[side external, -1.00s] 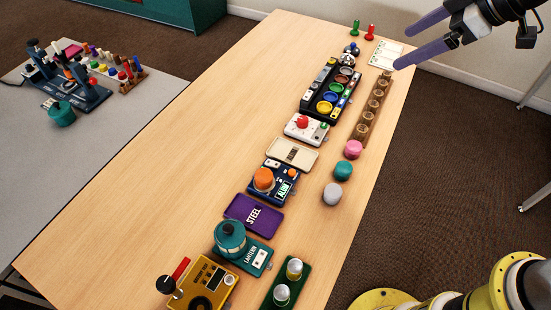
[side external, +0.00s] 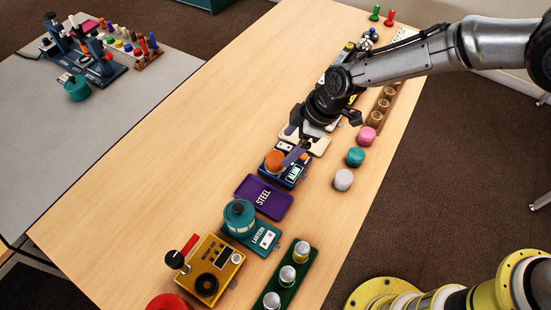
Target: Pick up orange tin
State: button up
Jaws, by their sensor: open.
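The orange tin (side external: 275,161) is a round orange piece sitting on a dark blue box (side external: 292,174) with a small lit display, in the middle of the wooden table. I cannot tell whether a finger touches the tin. The gripper and arm hide part of the box's far side and the things behind it.
A purple STEEL plate (side external: 264,196) and a teal LANTERN box (side external: 252,236) lie nearer the camera. Grey (side external: 343,180), teal (side external: 355,157) and pink (side external: 367,135) round pieces stand along the right edge. The table's left side (side external: 170,165) is clear.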

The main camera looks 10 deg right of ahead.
aim_at(277, 157)
jog(key=x, duration=0.8)
jog(key=shift+w, duration=0.1)
jog(key=shift+d, duration=0.1)
jog(key=shift+c, duration=0.3)
grip_shut()
jog(key=shift+r, duration=0.1)
